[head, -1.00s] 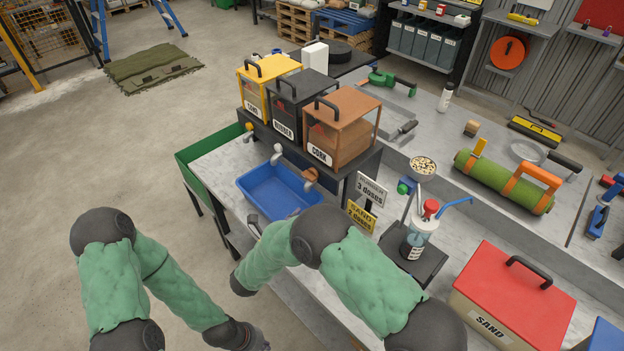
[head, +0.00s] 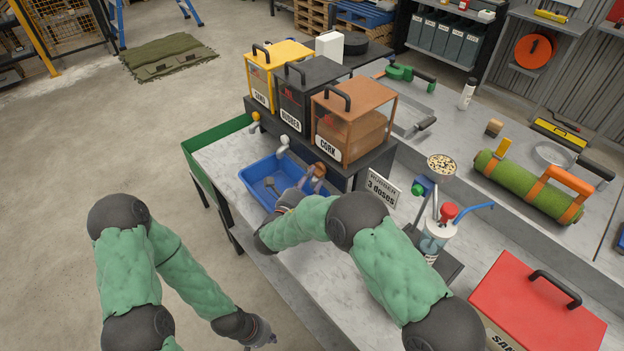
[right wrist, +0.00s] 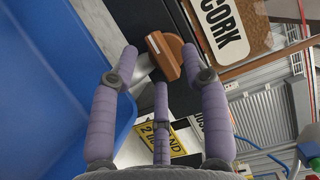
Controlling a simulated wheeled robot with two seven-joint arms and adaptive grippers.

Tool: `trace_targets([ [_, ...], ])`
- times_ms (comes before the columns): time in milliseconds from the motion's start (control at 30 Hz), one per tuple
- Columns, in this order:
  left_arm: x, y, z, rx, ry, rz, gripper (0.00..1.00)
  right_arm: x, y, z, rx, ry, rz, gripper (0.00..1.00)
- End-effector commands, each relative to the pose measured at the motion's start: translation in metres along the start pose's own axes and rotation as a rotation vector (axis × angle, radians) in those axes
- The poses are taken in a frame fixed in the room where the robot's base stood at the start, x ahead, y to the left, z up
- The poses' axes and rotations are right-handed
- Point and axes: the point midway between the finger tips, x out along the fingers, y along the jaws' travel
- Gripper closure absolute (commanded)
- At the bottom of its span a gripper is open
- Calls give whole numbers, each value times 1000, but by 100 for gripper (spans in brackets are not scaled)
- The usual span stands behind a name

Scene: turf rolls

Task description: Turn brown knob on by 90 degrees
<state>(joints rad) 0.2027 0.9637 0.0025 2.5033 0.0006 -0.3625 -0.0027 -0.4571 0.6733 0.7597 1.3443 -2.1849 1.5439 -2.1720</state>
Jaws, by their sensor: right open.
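The brown knob (head: 320,170) is on the front below the CORK box (head: 352,125). In the right wrist view the brown knob (right wrist: 170,58) shows as a flat brown piece with a light stripe, tilted, on a pale spout. My right gripper (right wrist: 160,68) is open. Its fingers spread left, right and below the knob, with the tips close to it. Whether any fingertip touches it I cannot tell. In the head view my right gripper (head: 308,185) is at the knob, above the blue tray. My left gripper (head: 264,338) hangs low near the bottom edge, its fingers unclear.
The blue tray (head: 250,178) stands below the spouts. SAND (head: 262,90) and RUBBER (head: 292,112) boxes stand left of CORK. A "3 doses" sign (head: 383,187) and a pump bottle (head: 435,238) stand right of my right arm. A dark shape in the tray is unclear.

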Motion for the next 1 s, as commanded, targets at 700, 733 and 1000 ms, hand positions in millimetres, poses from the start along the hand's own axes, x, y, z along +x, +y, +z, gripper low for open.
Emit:
trace_targets([
  [700, 2, -1, 0, 0, 0, 0, 100, 14, 0, 0, -1, -1, 1, 100],
  [733, 2, -1, 0, 0, 0, 0, 100, 14, 0, 0, -1, -1, 1, 100],
  [1000, 14, -5, 0, 0, 0, 0, 100, 14, 4, 0, 81, 0, -34, 100],
])
